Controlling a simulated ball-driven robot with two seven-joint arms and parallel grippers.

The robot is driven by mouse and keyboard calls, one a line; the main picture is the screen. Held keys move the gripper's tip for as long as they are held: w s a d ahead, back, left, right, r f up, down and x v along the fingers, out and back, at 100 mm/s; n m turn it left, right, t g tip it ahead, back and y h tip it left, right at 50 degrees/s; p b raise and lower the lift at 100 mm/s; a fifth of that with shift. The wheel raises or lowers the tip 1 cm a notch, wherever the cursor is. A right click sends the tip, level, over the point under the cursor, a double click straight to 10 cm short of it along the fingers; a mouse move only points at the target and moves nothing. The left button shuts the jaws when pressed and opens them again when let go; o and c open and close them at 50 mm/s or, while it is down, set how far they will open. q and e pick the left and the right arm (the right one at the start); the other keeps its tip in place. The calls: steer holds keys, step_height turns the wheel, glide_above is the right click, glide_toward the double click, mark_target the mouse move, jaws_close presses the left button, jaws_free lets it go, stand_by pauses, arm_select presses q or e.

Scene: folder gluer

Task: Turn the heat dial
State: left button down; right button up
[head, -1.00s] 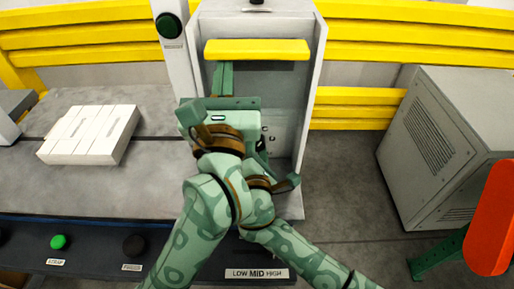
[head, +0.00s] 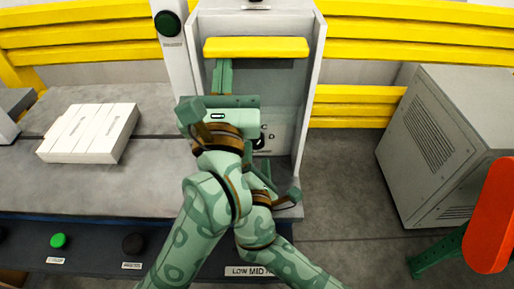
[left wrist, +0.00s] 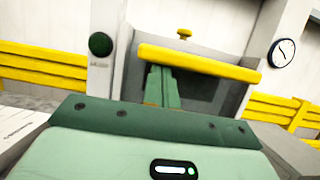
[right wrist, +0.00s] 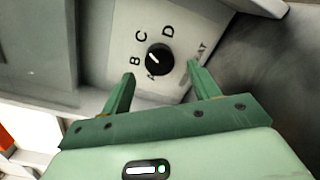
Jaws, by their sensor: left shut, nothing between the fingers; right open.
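The heat dial is a black round knob with a white pointer mark, on a white plate lettered A, B, C, D. It shows in the right wrist view (right wrist: 159,58) and is partly hidden behind my arms in the head view (head: 258,143). The mark points up-left, roughly between B and C. My right gripper (right wrist: 160,80) is open, its fingers apart either side of the knob's near edge, apparently not touching it. My left gripper (head: 223,72) is shut and empty, its fingertips just under the yellow bar (head: 256,48) of the cabinet; contact is unclear.
The cabinet's pale side walls (head: 311,95) stand either side of the dial area. A bench with white cartons (head: 90,132) lies left. A grey vented box (head: 440,145) and a red paddle (head: 492,215) stand right. A LOW MID HIGH label (head: 247,271) is partly covered by my right arm.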

steer(key=s, duration=0.7)
steer(key=shift+s+r, duration=0.1)
steer(key=shift+s, duration=0.3)
